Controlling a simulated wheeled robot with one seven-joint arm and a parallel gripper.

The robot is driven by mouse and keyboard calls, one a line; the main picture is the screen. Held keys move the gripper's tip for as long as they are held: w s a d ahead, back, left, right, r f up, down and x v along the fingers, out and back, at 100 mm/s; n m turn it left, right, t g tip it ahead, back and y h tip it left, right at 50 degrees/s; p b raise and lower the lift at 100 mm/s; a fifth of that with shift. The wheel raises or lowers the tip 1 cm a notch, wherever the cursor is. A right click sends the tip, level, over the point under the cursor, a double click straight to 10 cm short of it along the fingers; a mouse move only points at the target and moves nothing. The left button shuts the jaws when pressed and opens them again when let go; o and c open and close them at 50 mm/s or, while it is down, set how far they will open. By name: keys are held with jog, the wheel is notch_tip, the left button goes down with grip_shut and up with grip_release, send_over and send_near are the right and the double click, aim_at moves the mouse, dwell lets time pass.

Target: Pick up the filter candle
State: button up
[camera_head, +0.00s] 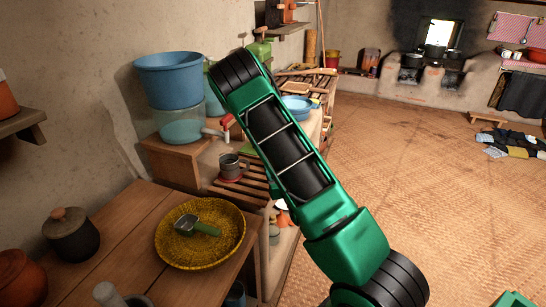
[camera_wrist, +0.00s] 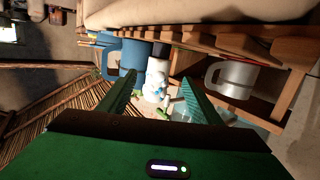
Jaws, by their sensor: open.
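My gripper (camera_wrist: 158,80) shows in the wrist view with its two green fingers apart and nothing clamped between them. Beyond the fingertips, a small white object with blue patches (camera_wrist: 156,76) lies in the line of the gap; I cannot tell for sure whether it is the filter candle. A blue container (camera_wrist: 128,54) is just left of it. In the head view my green arm reaches up and left over the wooden furniture, and my gripper itself cannot be made out. No filter candle can be clearly made out in that view.
A blue bucket (camera_head: 168,80) stands on a clear bucket (camera_head: 181,126) with a tap. A grey metal mug (camera_head: 231,166) stands near a slatted rack; a metal mug also shows in the wrist view (camera_wrist: 231,79). A yellow woven tray (camera_head: 182,254) holds a green-handled scoop (camera_head: 196,226).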

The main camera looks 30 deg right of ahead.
jog(key=shift+s+f+t, duration=0.1)
jog(key=shift+s+t, duration=0.5)
jog(key=shift+t, duration=0.1)
jog(key=x, duration=0.5)
jog(key=shift+w+d, duration=0.1)
jog(key=shift+w, duration=0.2)
jog(key=shift+r+x, duration=0.2)
jog(key=shift+x, duration=1.05)
jog(key=shift+r+x, duration=0.25)
jog(key=shift+x, duration=0.95)
jog(key=c, duration=1.2)
